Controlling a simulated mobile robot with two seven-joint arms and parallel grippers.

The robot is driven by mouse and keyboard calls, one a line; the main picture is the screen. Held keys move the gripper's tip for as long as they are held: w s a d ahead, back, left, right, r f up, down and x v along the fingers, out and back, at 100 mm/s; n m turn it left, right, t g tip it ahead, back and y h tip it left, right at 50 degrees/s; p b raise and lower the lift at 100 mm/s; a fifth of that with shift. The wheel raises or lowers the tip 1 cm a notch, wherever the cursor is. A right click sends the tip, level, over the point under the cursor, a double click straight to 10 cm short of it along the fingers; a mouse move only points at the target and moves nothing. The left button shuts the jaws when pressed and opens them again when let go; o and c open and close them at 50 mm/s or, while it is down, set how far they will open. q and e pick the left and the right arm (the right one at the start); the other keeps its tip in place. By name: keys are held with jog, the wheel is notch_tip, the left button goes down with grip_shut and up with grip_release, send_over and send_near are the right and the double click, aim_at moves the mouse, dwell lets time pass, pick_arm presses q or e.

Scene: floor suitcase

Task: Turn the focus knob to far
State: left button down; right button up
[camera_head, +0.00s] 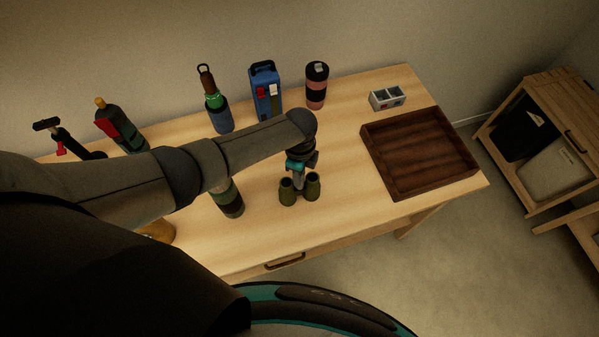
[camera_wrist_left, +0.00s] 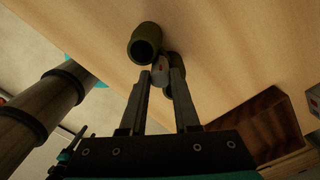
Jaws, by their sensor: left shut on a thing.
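A pair of dark green binoculars (camera_head: 288,192) stands on the table near its front edge, below my left gripper (camera_head: 300,174). In the left wrist view one green barrel (camera_wrist_left: 146,42) shows clearly, and the other is partly hidden behind my right-hand finger. Between the barrels is a small grey focus knob (camera_wrist_left: 160,70) with a red mark. My left gripper (camera_wrist_left: 160,78) is shut on this knob, with a finger on either side of it. The knob is hidden by the gripper in the head view. My right gripper is not in view.
A dark wooden tray (camera_head: 372,150) lies to the right, with a small grey divided box (camera_head: 387,97) behind it. A pink and black tumbler (camera_head: 316,86), a blue case (camera_head: 266,90) and several bottles stand along the back. A dark green cylinder (camera_head: 229,199) stands left of the binoculars.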

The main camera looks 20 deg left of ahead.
pick_arm(q)
jog(key=shift+m, duration=1.6)
jog(key=c, duration=0.6)
grip_release()
jog(key=shift+r, duration=0.1)
notch_tip(320, 180, up, 15)
jog(key=shift+p, duration=0.95)
jog(key=shift+s, duration=0.1)
